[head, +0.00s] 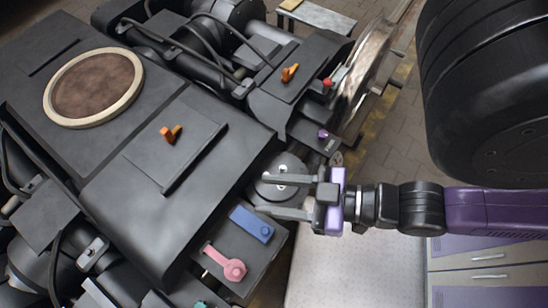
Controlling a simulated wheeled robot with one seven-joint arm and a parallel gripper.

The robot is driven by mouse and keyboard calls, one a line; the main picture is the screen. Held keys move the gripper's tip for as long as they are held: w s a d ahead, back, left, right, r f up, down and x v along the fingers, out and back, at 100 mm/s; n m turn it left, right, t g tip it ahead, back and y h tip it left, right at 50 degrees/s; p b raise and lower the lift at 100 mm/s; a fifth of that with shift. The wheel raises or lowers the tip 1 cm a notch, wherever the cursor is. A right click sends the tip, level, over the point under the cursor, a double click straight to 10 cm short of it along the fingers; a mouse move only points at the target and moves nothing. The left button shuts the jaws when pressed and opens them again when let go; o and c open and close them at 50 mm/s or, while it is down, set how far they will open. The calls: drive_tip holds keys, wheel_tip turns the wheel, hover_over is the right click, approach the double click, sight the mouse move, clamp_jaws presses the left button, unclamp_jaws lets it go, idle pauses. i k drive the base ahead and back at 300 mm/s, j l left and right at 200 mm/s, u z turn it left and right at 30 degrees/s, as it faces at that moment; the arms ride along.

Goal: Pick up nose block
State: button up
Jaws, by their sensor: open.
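My gripper (261,194) is open in the middle of the head view, its two fingers pointing left and apart. It is over or near a round grey part (280,167) at the edge of the dark bogie frame; the fingers hide some of that part. I cannot tell for certain which piece is the nose block. A blue block (249,222) with a round stud lies just below the lower finger, on a dark ledge. A pink piece (235,268) with a round end sits lower left of it. Nothing shows held between the fingers.
The dark bogie frame (110,190) fills the left, with orange pieces (171,133) (290,72) on top. Small red (327,82) and purple (323,134) pieces sit upper right. A wheel (367,65) stands beyond. A pale surface (350,272) and a drawer cabinet (488,265) are lower right.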

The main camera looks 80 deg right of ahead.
sight(287, 74)
drive_tip(key=z, duration=1.6)
